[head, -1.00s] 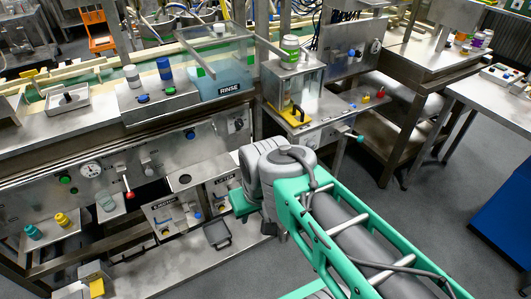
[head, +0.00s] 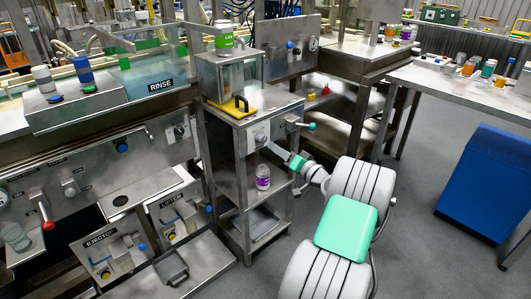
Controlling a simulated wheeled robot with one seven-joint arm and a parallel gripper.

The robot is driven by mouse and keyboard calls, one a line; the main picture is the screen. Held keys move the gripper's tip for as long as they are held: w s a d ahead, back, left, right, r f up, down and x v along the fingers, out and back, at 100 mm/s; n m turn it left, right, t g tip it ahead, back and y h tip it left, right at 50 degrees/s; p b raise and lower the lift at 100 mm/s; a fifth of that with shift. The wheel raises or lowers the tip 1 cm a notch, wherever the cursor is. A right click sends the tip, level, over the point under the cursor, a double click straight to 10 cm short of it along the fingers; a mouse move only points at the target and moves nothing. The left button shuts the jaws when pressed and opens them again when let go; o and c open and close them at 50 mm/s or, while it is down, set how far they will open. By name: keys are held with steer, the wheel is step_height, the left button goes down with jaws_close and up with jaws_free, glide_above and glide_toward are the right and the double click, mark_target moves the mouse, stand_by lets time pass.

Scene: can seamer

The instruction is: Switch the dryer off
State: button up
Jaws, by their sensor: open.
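No label reading dryer is legible, so I cannot tell for sure which unit it is. A steel cabinet with a clear-walled chamber (head: 230,75) stands in the middle. Its front panel carries a round knob (head: 260,138) and a lever with a green ball (head: 312,126). My gripper (head: 279,153) is small in view, right of and slightly below the round knob, close to the panel. Its jaws are open and empty. Whether it touches the panel cannot be told. Another panel behind has a blue button (head: 290,45) and a dial (head: 313,44).
The rinse tank (head: 160,72) is left. A steel table (head: 440,85) and blue bin (head: 487,170) are right, with open floor between.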

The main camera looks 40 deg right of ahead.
mark_target(264, 141)
steer(key=w, duration=0.7)
steer(key=shift+a, duration=0.1)
